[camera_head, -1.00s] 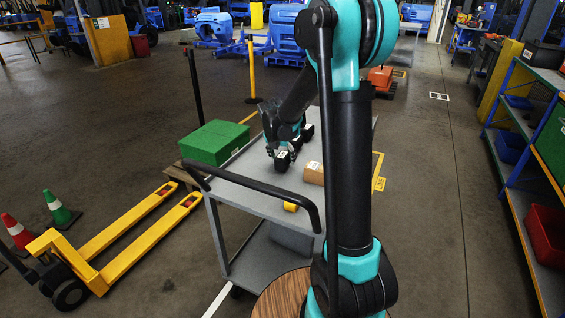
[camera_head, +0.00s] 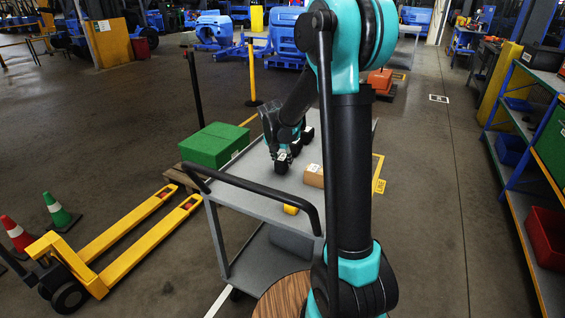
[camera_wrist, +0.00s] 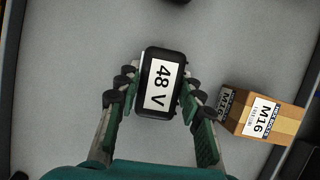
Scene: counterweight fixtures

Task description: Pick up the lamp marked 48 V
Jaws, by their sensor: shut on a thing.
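The lamp marked 48 V (camera_wrist: 161,84) is a black block with rounded corners and a white label, seen from above in the wrist view. My gripper (camera_wrist: 154,92) has its dark fingers on both sides of the lamp, shut on it. In the head view my gripper (camera_head: 282,157) is low over the grey cart (camera_head: 250,192), and the lamp (camera_head: 281,167) shows small at its fingertips. I cannot tell whether the lamp touches the cart top.
A cardboard box marked M16 (camera_wrist: 262,116) lies right of the lamp; it is also on the cart (camera_head: 314,175). A yellow roll-like thing (camera_head: 291,209) is near the cart handle. A dark object (camera_head: 306,135) stands behind. A green box (camera_head: 213,145) is left of the cart.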

